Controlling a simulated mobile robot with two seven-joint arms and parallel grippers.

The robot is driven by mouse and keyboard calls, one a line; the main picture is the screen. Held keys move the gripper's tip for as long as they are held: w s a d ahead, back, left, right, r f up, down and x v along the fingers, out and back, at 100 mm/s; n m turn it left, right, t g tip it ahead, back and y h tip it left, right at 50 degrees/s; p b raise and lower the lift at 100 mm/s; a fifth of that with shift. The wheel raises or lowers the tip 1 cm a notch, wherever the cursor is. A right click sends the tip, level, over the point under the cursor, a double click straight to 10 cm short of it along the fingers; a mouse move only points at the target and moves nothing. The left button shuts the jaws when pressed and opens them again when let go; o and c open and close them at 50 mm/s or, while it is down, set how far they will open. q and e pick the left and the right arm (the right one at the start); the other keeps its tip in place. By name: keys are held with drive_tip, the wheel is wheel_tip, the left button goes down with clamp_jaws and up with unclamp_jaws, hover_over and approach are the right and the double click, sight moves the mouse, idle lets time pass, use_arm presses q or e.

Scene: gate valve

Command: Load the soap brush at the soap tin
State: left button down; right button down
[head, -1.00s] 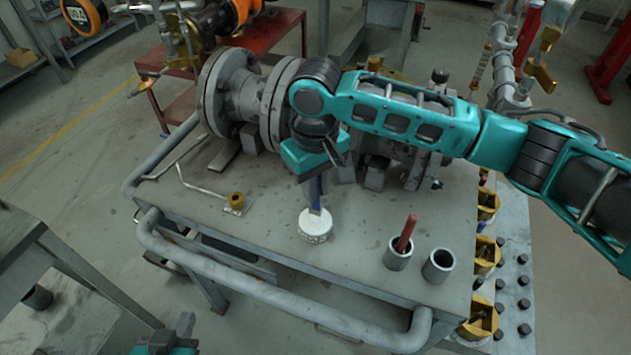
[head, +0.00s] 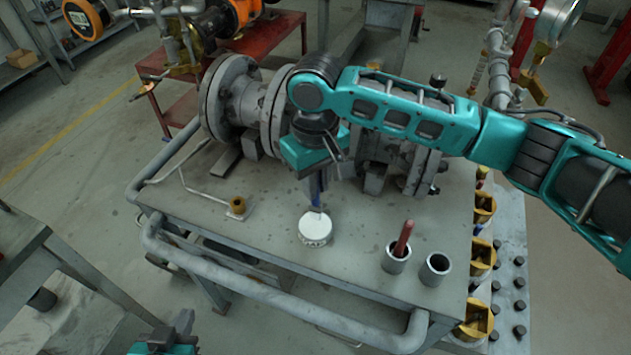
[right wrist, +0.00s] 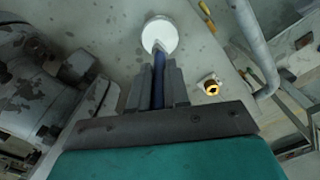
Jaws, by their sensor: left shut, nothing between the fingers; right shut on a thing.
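The soap tin (head: 315,229) is a white round tin on the grey bench top; it also shows in the right wrist view (right wrist: 160,35). My right gripper (head: 313,172) is shut on the blue-handled soap brush (head: 316,195) and holds it pointing down over the tin. In the right wrist view the brush (right wrist: 159,66) runs from between the fingers (right wrist: 158,85) to the tin's near edge. I cannot tell whether its tip touches the soap. My left gripper (head: 172,334) is at the bottom left edge, partly cut off, shut and empty, well away from the bench top.
Two grey cups stand right of the tin; one cup (head: 397,258) holds a red-handled tool (head: 404,238), the other (head: 436,269) looks empty. A brass fitting (head: 237,205) lies to the left. The large flanged valve (head: 238,98) stands behind. A pipe rail (head: 270,291) edges the front.

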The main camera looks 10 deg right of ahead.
drive_tip(key=shift+r, duration=2.15)
drive_tip(key=shift+s, duration=0.1)
